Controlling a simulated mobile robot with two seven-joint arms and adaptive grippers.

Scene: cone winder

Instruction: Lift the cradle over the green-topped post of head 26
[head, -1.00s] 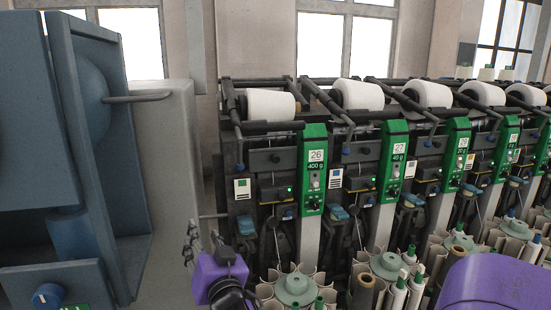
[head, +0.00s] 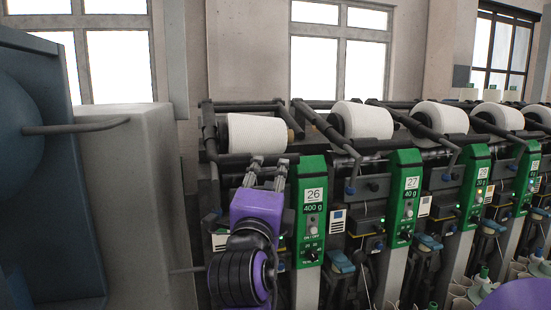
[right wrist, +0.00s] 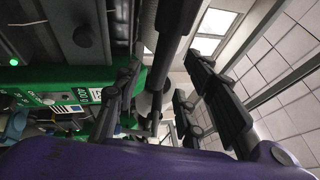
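Head 26 is the nearest winding head, with a green-topped post (head: 312,200) marked "26" and "400 g". Its cradle (head: 208,130), a dark frame, carries a white cone (head: 257,135) above and left of the post's top. My right gripper (head: 267,165), purple with dark fingers, points up just below the cone, at the front bar of the head. In the right wrist view its fingers (right wrist: 165,100) stand apart, with a dark bar between or behind them; contact cannot be told. The green post face (right wrist: 65,95) is at the left there. My left gripper is not in view.
More heads with green posts and white cones run off to the right, the closest being head 27 (head: 405,185). A gap lies between cabinet and machine.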

